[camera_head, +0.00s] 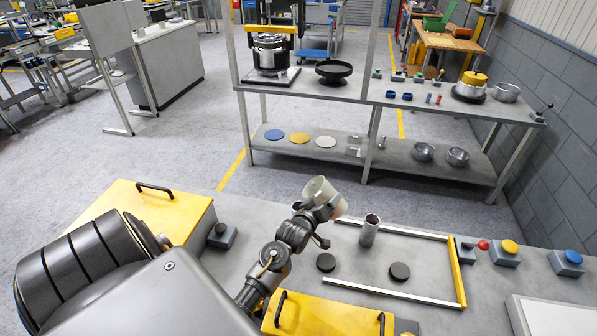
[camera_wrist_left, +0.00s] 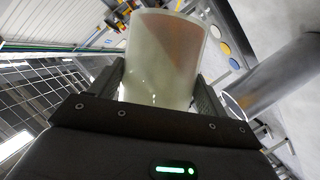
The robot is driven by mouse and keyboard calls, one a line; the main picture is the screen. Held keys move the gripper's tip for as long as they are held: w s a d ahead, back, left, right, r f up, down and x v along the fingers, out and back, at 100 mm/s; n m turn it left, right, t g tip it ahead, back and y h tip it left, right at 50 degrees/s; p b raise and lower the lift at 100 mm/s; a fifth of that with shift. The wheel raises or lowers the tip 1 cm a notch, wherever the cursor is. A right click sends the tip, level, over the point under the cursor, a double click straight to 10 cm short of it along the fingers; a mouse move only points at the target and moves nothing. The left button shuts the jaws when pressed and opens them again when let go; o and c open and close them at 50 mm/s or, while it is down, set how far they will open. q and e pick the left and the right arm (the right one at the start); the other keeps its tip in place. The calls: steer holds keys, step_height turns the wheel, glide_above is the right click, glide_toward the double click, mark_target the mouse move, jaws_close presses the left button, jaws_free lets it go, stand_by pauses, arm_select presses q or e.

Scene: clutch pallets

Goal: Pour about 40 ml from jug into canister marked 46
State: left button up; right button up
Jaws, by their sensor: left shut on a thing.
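My left gripper (camera_head: 325,208) is shut on a pale, translucent jug (camera_head: 318,189). It holds the jug above the workbench, at the back left of a grey metal canister (camera_head: 369,231). The jug looks tilted; its contents and level cannot be made out. In the left wrist view the jug (camera_wrist_left: 165,58) fills the space between the fingers. The canister stands upright and open-topped on the bench, apart from the jug. It also shows in the left wrist view (camera_wrist_left: 275,78), to the right of the jug. No number can be read on it. My right gripper is not in view.
Two black discs, one (camera_head: 326,262) left and one (camera_head: 399,271) right, lie in front of the canister. Metal rails with a yellow end bar (camera_head: 457,272) border this area. Button boxes (camera_head: 505,252) stand right. Yellow cases with black handles (camera_head: 165,210) lie left and front.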

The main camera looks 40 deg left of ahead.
arm_select(q)
steer(key=shift+f+m+p, duration=0.1)
steer(key=shift+m+p, duration=0.2)
steer(key=shift+p, duration=0.2)
steer(key=shift+w+d+f+m+g+y+p, duration=0.3)
steer(key=shift+d+f+m+g+p, duration=0.1)
steer(key=shift+d+m+p, duration=0.15)
steer(key=shift+m+g, duration=0.3)
steer(key=shift+m, duration=0.25)
steer(key=f+b, duration=0.2)
steer(key=f, duration=0.1)
steer(key=f+b, duration=0.2)
steer(key=f, duration=0.2)
steer(key=shift+w+d+f, duration=0.1)
steer(key=shift+w+d, duration=0.1)
steer(key=shift+w+f+y, duration=0.1)
steer(key=shift+f+y, duration=0.1)
steer(key=shift+y, duration=0.1)
steer(key=shift+w+d+m+g+p, duration=0.1)
steer(key=shift+d+m+g+p, duration=0.15)
steer(key=shift+m+p, duration=0.25)
steer(key=shift+w+f+m+y, duration=0.1)
steer(key=shift+f+m+y, duration=0.05)
steer(key=shift+m+y, duration=0.2)
steer(key=shift+d+r+g+p, duration=0.1)
steer(key=shift+r+g+p, duration=0.15)
steer(key=shift+p, duration=0.4)
steer(key=shift+m+g+y+p, duration=0.3)
steer(key=shift+m+y+p, duration=0.1)
steer(key=shift+m, duration=0.15)
